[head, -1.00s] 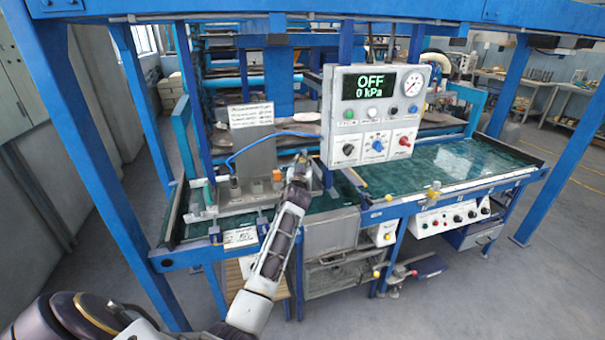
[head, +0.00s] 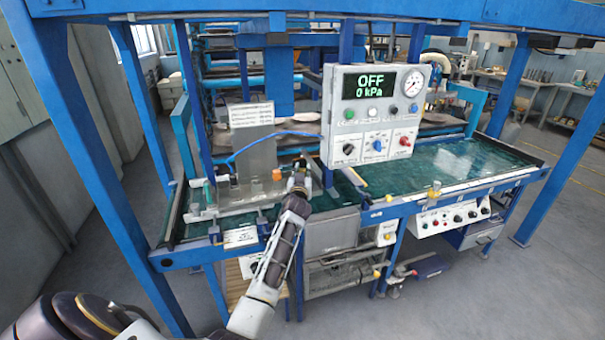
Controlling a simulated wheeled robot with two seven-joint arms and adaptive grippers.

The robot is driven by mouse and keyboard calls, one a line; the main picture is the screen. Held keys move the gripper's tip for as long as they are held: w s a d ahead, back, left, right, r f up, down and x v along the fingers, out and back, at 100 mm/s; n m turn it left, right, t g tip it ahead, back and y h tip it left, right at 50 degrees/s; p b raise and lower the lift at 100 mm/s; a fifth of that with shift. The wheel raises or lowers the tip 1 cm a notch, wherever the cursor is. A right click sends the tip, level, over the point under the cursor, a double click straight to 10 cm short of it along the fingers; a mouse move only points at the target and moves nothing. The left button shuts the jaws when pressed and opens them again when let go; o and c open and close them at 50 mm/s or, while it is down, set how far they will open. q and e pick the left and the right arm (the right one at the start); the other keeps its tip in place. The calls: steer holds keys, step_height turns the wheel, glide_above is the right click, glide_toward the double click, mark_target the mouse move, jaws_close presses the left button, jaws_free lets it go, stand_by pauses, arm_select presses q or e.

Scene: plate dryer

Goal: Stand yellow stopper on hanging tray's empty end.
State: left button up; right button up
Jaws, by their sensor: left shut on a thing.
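My left gripper (head: 300,181) is over the right part of the left bench section, beside a low metal fixture (head: 215,211). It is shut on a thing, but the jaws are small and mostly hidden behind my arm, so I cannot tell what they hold. I cannot make out the hanging tray with certainty. My right gripper is not in view.
A control box (head: 372,115) reading OFF and 0 kPa hangs just right of my left gripper. A grey upright plate (head: 252,150) and a blue hose (head: 262,139) stand left of it. The right green bench surface (head: 450,160) is mostly clear.

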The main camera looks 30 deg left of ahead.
arm_select(q)
steer(key=o, duration=0.9)
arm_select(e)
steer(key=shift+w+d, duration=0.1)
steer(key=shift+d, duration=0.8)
arm_select(q)
steer(key=shift+r, duration=0.15)
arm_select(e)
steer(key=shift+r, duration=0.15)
arm_select(q)
steer(key=shift+v, duration=0.85)
steer(key=shift+s+d, duration=0.3)
steer(key=shift+s, duration=0.35)
steer(key=shift+v, duration=0.85)
steer(key=shift+b+v, duration=0.4)
steer(key=shift+v, duration=3.25)
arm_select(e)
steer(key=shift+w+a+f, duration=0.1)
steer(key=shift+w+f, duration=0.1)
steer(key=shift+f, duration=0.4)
